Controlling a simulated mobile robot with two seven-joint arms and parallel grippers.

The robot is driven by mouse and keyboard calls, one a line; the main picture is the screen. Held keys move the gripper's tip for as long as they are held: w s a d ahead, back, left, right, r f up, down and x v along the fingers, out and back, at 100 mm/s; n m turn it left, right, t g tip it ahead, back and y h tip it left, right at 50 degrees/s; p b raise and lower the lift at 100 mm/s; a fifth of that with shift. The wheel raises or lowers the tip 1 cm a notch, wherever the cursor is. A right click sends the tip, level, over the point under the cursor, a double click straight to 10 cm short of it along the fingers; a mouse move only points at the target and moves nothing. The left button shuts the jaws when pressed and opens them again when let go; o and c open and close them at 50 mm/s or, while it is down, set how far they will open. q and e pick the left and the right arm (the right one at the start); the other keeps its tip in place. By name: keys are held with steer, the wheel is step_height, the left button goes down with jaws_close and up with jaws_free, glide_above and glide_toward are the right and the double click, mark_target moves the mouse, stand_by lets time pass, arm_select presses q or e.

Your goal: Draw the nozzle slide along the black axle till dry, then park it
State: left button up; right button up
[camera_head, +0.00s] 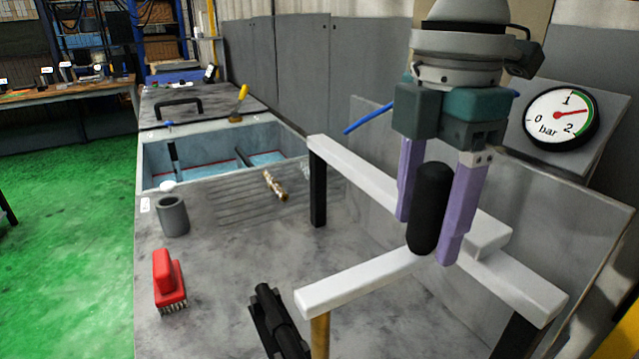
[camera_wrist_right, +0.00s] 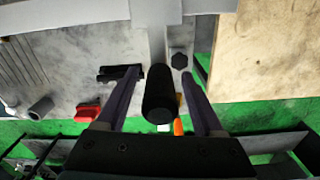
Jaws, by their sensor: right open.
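The nozzle slide is a white arm (camera_head: 365,283) on a white rail (camera_head: 365,180), with a brass-coloured tube (camera_head: 320,335) under its near end. An upright black handle (camera_head: 430,205) stands on the arm; it also shows in the right wrist view (camera_wrist_right: 160,95). My right gripper (camera_head: 425,240) is open, its purple fingers on either side of the handle; I cannot tell whether either touches it. The black axle (camera_head: 278,322) lies on the grey bench below and left of the arm, partly cut off by the picture's lower edge. My left gripper is not in view.
A pressure gauge (camera_head: 560,115) reads between 1 and 2 bar. A red brush (camera_head: 168,280), a grey cup (camera_head: 172,216) and a brass fitting (camera_head: 273,186) are on the bench (camera_head: 215,320). A sunken basin (camera_head: 200,158) lies behind. Rail posts (camera_head: 318,190) stand nearby.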

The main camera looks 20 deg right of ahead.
steer(key=shift+f, duration=0.3)
jaws_close()
stand_by(0.4)
stand_by(0.9)
